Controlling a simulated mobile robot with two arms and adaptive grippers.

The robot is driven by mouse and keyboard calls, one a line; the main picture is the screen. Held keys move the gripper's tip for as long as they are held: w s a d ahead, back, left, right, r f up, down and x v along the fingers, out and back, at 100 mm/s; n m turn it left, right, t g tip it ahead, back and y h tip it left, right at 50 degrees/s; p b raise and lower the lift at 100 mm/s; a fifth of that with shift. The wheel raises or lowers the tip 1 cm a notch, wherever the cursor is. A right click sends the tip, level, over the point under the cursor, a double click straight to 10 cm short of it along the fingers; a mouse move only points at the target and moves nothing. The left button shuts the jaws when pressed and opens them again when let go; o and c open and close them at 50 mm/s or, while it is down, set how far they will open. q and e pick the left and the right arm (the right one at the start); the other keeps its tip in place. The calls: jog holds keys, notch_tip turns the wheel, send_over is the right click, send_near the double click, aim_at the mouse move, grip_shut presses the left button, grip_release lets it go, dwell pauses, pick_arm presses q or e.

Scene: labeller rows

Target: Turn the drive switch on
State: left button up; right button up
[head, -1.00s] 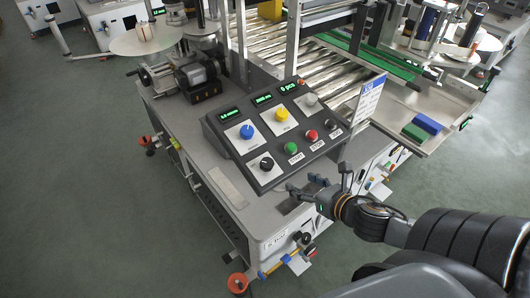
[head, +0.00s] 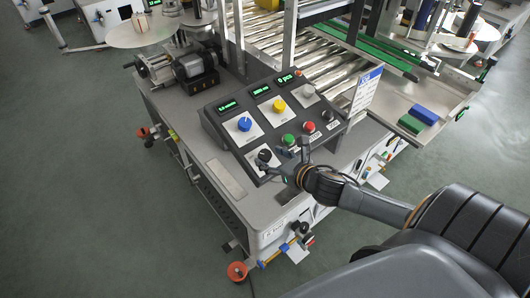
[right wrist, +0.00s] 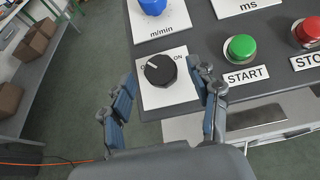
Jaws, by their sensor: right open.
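The drive switch is a black rotary knob (head: 264,156) on a white plate at the near left corner of the sloped control panel (head: 222,140). In the right wrist view the knob (right wrist: 160,70) has a white pointer line aimed to the upper left; its plate lettering is partly covered, with an "O" at left and "ON" at right. My right gripper (head: 283,161) is open at the panel's near edge, close to the knob. In the right wrist view its fingers (right wrist: 165,100) stand apart on either side below the knob, with nothing between them. My left gripper is out of view.
A green START button (right wrist: 241,48) and a red STOP button (right wrist: 307,32) sit right of the knob. Blue (head: 244,124), yellow (head: 279,105) and grey (head: 308,90) knobs are farther up the panel. A label card (head: 366,90) stands at the panel's right.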

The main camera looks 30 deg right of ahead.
aim_at(266, 155)
jog(key=shift+x, duration=1.75)
jog(key=c, duration=1.2)
